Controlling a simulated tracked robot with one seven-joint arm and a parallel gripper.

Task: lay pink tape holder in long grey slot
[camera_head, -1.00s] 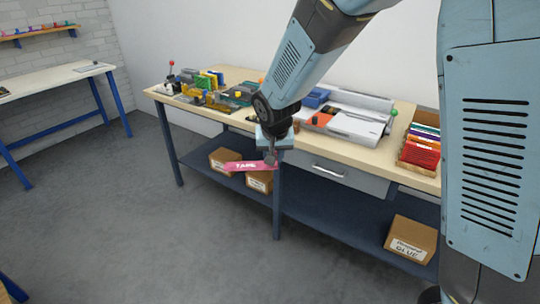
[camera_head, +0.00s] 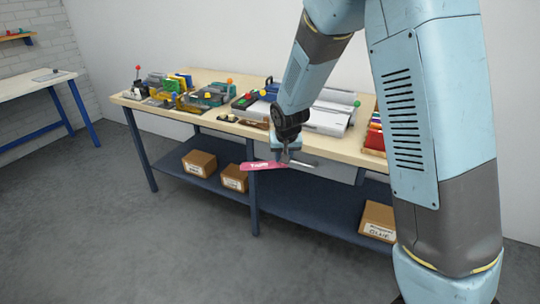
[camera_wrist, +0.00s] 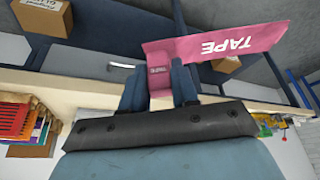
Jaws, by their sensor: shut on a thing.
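The pink tape holder (camera_head: 262,167), a flat bar marked TAPE, hangs in front of the workbench, below the level of its top. It also shows in the wrist view (camera_wrist: 222,45), reaching out to the right from the fingers. My gripper (camera_head: 284,158) is shut on one end of it; in the wrist view, both fingers (camera_wrist: 158,86) pinch a short pink piece. I cannot make out the long grey slot for certain among the things on the bench; my arm covers part of the top.
The workbench (camera_head: 165,115) carries colourful racks (camera_head: 205,96) at left, a pale machine (camera_head: 330,118) behind my arm and red folders (camera_head: 374,138) at right. A grey drawer (camera_head: 325,172) sits below the top. Cardboard boxes (camera_head: 199,163) stand on the lower shelf. The floor in front is clear.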

